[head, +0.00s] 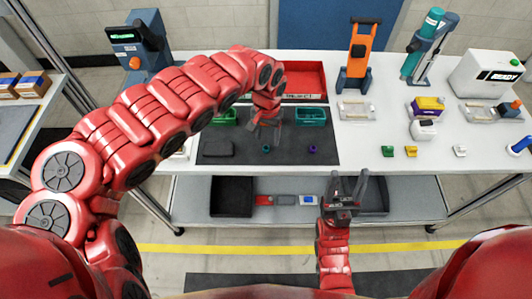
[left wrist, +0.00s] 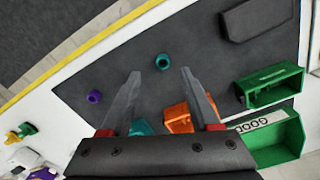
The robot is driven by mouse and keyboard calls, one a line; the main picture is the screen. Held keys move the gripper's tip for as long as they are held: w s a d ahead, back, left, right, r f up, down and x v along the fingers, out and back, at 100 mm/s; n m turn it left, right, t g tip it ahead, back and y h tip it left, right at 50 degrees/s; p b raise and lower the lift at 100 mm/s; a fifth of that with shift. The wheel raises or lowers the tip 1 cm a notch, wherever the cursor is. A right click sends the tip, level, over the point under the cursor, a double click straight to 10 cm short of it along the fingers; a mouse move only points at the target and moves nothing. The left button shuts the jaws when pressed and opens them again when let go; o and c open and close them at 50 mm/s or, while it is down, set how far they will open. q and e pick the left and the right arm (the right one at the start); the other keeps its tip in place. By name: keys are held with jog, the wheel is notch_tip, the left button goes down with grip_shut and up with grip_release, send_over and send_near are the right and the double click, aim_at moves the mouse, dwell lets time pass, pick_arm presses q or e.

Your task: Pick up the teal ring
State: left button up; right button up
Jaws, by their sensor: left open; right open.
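The teal ring (head: 266,149) is small and lies on the dark mat (head: 330,155) near its front edge. In the left wrist view the teal ring (left wrist: 162,61) shows beyond and between the fingertips, apart from them. My left gripper (head: 264,130) is open and empty above the mat, just behind the ring in the head view. It shows large in the left wrist view (left wrist: 160,75), one finger on each side. My right gripper (head: 347,182) is open and empty, in front of the table, with its fingers pointing up.
A purple ring (head: 312,149) lies right of the teal one. A teal bin (head: 310,116), a green bin (head: 222,117) and an orange bin (left wrist: 177,118) stand behind. A dark block (head: 218,148) lies left. A red tray (head: 305,80) is at the back. Mat around the teal ring is clear.

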aim_at(266, 145)
pick_arm(q)
notch_tip(266, 145, down, 5)
jog(key=shift+w+p, duration=0.15)
jog(key=shift+p, duration=0.8)
jog(key=shift+a+f, duration=0.1)
jog(key=shift+f, duration=0.3)
jog(key=shift+c, duration=0.2)
grip_shut()
